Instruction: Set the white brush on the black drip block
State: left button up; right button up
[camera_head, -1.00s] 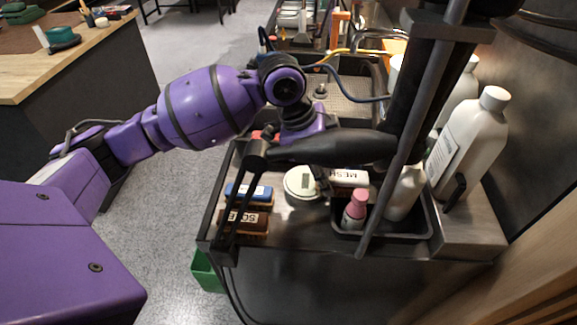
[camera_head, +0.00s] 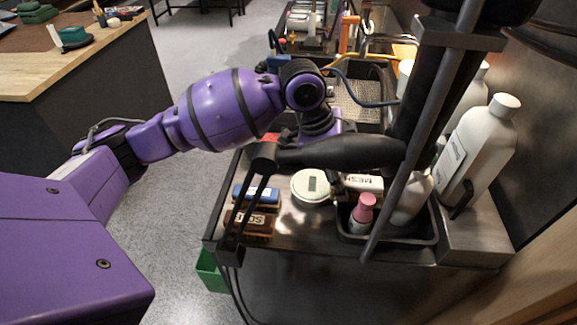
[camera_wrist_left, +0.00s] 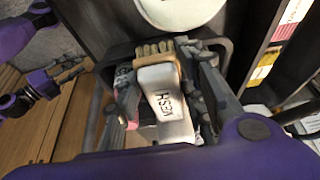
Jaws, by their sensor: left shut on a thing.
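The white brush (camera_head: 364,184), marked MESH, is between the fingers of my left gripper (camera_head: 340,184), just right of a round white device. In the left wrist view the brush (camera_wrist_left: 168,95) has its tan bristles facing the top of the picture, and the fingers of my left gripper (camera_wrist_left: 172,85) close on its two sides. The brush is near the rim of the black bottle tray; its height above the worktop is hard to tell. I cannot clearly pick out the black drip block. My right gripper is not in view.
A blue brush (camera_head: 257,195) and a brown brush (camera_head: 250,222) lie on the left of the dark worktop. The round device (camera_head: 310,188) is in the middle. A black tray (camera_head: 400,262) holds a pink-capped bottle (camera_head: 362,212) and a white bottle. A large white bottle (camera_head: 480,140) stands at right.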

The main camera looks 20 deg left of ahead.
pick_arm(q)
jog(key=shift+f, duration=0.3)
jog(key=o, duration=1.4)
jog(key=v, duration=1.2)
